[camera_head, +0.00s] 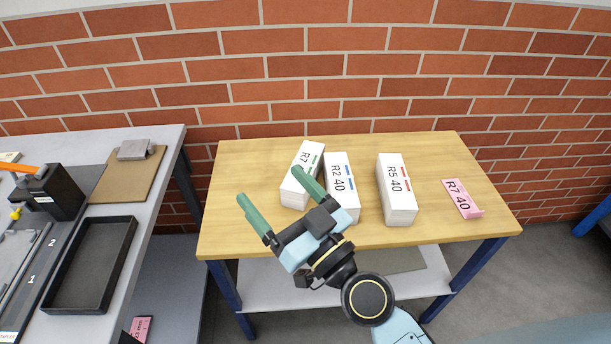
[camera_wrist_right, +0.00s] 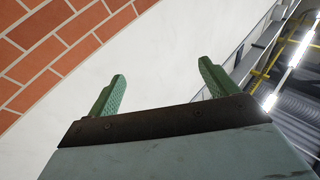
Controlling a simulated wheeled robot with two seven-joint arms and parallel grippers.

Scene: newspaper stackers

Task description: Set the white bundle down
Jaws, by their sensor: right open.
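Three white bundles stand on the wooden table (camera_head: 247,222). The left one, marked R7 (camera_head: 295,190), is tilted and partly hidden behind a finger of my right gripper. The R2 40 bundle (camera_head: 341,172) stands close to its right, its lower part partly covered by my gripper. The R5 40 bundle (camera_head: 397,195) stands apart, further right. My right gripper (camera_head: 275,194) is open and empty, its green fingers spread over the left part of the table. The right wrist view shows the same open fingers (camera_wrist_right: 161,88) with nothing between them. My left gripper is not in view.
A pink R7 40 slip (camera_head: 463,199) lies at the table's right. A grey bench (camera_head: 165,165) on the left holds a black tray (camera_head: 90,265), a brown board and a black box (camera_head: 52,192). The table's left end is clear. A brick wall stands behind.

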